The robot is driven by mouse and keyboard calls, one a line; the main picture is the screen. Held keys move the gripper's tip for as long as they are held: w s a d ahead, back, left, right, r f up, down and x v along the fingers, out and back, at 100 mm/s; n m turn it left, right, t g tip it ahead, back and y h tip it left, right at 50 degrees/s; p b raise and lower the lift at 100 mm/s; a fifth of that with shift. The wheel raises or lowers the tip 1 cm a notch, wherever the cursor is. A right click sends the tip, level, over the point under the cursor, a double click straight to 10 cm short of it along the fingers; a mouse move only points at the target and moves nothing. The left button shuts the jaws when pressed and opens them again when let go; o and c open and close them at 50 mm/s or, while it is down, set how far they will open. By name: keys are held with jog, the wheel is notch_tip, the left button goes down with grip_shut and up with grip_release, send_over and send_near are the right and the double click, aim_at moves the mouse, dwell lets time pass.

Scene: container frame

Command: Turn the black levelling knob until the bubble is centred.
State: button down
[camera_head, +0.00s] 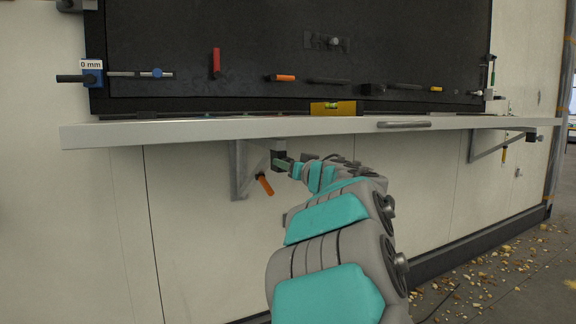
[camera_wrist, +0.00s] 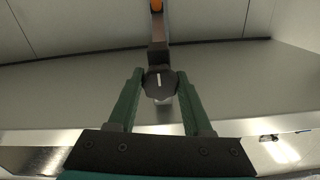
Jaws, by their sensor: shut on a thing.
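The black levelling knob (camera_wrist: 159,84) has a white line on its face and sits under the shelf. In the wrist view it lies between the green fingers of my gripper (camera_wrist: 160,80), which is shut on it. In the head view my gripper (camera_head: 284,163) reaches up to the shelf's underside, and the fingers and arm largely hide the knob. A yellow spirit level (camera_head: 333,108) lies on the shelf above, a little to the right. Its vial is greenish, but too small to tell where the bubble is.
The pale shelf (camera_head: 205,131) runs across the wall under a dark board. A bracket (camera_head: 238,170) and an orange handle (camera_head: 265,184) are close to my gripper. Another bracket (camera_head: 490,146) is at the right. Crumbs (camera_head: 490,265) litter the floor.

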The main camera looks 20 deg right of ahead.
jog(key=shift+n, duration=2.2)
jog(key=shift+c, duration=1.6)
grip_release()
jog(key=s, duration=0.7)
jog(key=shift+s, duration=0.4)
jog(key=shift+d, duration=0.1)
